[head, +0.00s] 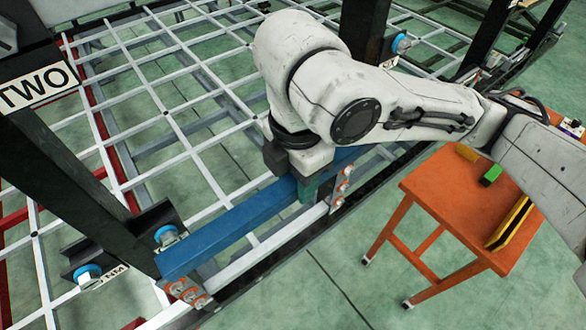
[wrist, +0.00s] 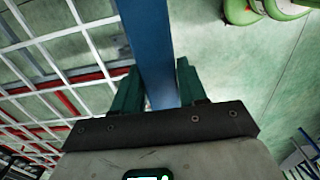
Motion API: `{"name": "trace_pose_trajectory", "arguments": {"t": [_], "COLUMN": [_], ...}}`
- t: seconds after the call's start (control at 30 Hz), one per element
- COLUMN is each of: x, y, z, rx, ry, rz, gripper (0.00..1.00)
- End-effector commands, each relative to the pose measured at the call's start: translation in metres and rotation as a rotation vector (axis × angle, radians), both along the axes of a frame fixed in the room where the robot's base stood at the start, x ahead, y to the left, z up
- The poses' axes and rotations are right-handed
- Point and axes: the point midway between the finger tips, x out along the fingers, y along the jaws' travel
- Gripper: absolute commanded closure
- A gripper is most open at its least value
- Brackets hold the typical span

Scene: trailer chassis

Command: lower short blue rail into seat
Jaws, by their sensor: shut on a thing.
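The short blue rail (head: 232,222) runs diagonally along the near edge of the white grid frame in the head view. My gripper (head: 308,188) points down and is shut on the rail towards its right part. In the wrist view the green fingers (wrist: 157,92) stand on both sides of the blue rail (wrist: 148,40). The rail's left end is over a bracket with orange-ringed bolts (head: 187,292); its right part passes beside a similar bracket (head: 340,188). I cannot tell whether the rail touches the brackets or hangs just above. My arm hides part of its right end.
A black post with a "TWO" sign (head: 38,88) and blue-ringed bolts (head: 88,272) stands left of the rail. Another black post (head: 364,30) rises behind my arm. An orange table (head: 430,190) with small tools stands at right. Green floor between is free.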

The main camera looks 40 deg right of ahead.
Motion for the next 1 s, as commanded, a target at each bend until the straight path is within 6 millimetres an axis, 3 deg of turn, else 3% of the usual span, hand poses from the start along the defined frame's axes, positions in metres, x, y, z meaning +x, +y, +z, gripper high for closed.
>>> {"name": "trace_pose_trajectory", "arguments": {"t": [0.37, 1.0], "x": [0.011, 0.072], "y": [0.000, -0.001], "z": [-0.001, -0.005], "rx": [-0.002, -0.002], "ry": [0.008, 0.008], "rz": [-0.003, -0.003], "gripper": [1.00, 1.00]}}
